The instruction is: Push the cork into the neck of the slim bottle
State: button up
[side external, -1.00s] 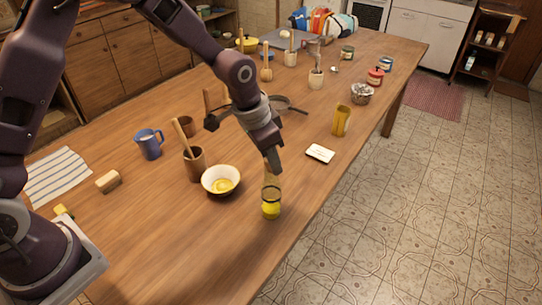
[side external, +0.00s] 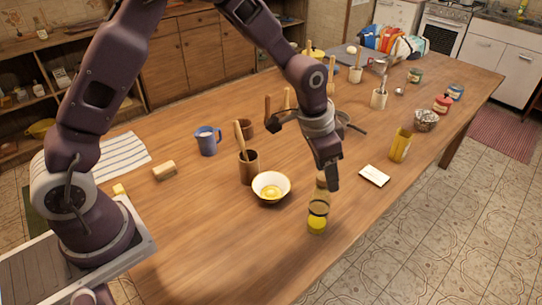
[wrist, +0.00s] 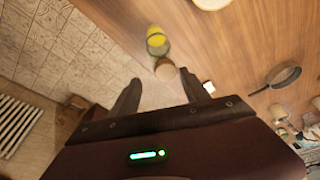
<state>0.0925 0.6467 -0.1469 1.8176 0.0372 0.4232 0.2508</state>
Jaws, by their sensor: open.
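The slim clear bottle (side external: 318,210) stands upright near the table's front edge, with yellow liquid low inside. It also shows in the wrist view (wrist: 157,44), seen from above. The round tan cork (wrist: 166,70) is at the bottle's top in the wrist view; how deep it sits in the neck I cannot tell. My gripper (side external: 333,186) is at the height of the bottle's top, just right of it in the side view. In the wrist view my gripper (wrist: 162,78) is open, with the cork between and slightly beyond its fingertips. I see no clear contact.
A white bowl (side external: 271,188) with yellow contents stands left of the bottle, by a brown cup (side external: 249,168) with a wooden tool. A white card (side external: 374,175) and a yellow container (side external: 401,146) are to the right.

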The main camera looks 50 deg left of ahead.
aim_at(319, 177)
notch_tip(319, 177, up, 5)
jog(key=shift+w+f, duration=0.1)
jog(key=shift+f, duration=0.05)
jog(key=shift+s+a+r, duration=0.25)
jog(key=shift+a, duration=0.4)
jog(key=s+a+f+n, duration=0.2)
jog(key=s+a, duration=0.2)
jog(key=a, duration=0.2)
jog(key=s+a+f+n+y, duration=0.1)
jog(key=s+a+f+n, duration=0.1)
jog(key=a, duration=0.5)
jog(key=s+n, duration=0.1)
jog(key=s, duration=0.1)
jog(key=shift+s+a+f+n+t, duration=0.2)
jog(key=shift+s+a+n+t, duration=0.1)
jog(key=shift+s, duration=0.05)
jog(key=shift+c, duration=0.2)
